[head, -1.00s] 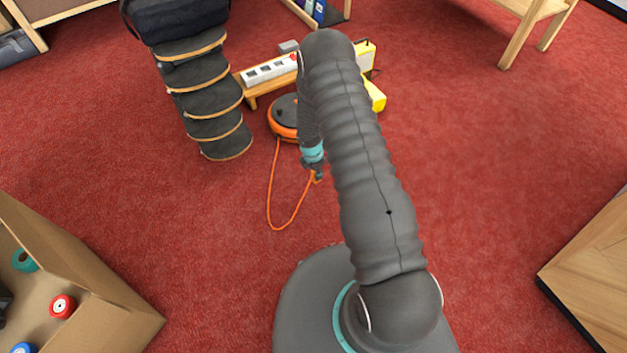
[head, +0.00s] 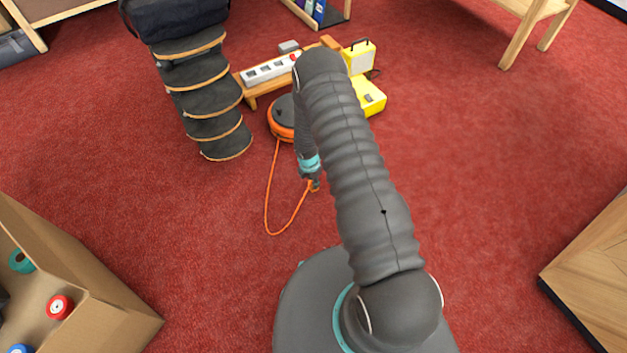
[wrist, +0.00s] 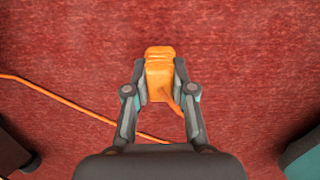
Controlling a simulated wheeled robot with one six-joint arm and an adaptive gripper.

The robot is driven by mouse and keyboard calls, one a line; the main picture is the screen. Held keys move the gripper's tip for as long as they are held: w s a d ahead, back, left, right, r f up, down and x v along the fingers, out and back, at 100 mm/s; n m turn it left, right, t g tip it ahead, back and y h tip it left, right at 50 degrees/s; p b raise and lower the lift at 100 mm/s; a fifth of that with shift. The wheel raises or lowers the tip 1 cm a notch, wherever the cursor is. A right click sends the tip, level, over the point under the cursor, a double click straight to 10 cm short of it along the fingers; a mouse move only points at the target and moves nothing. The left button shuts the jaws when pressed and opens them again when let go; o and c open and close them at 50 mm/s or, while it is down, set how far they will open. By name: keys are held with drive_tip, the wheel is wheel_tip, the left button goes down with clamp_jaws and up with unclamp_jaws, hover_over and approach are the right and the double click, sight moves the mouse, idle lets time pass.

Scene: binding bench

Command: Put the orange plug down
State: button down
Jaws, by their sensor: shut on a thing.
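The orange plug (wrist: 159,75) is between the two fingers of my gripper (wrist: 160,88) in the wrist view, with both fingers against its sides. My gripper also shows in the head view (head: 314,184), low over the red carpet, where the plug is small and mostly hidden by it. An orange cord (head: 268,203) loops from the plug across the carpet to an orange and black cable reel (head: 281,117). The cord also shows in the wrist view (wrist: 62,98). I cannot tell whether the plug touches the carpet.
A white power strip (head: 270,69) lies on a low wooden stand behind the reel. An open yellow case (head: 369,97) is right of it. A cardboard box (head: 95,305) with spools is lower left.

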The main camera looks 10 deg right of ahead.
drive_tip(key=shift+f+b, duration=0.3)
drive_tip(key=shift+f, duration=0.1)
drive_tip(key=c, duration=1)
unclamp_jaws()
drive_tip(key=shift+r, duration=0.1)
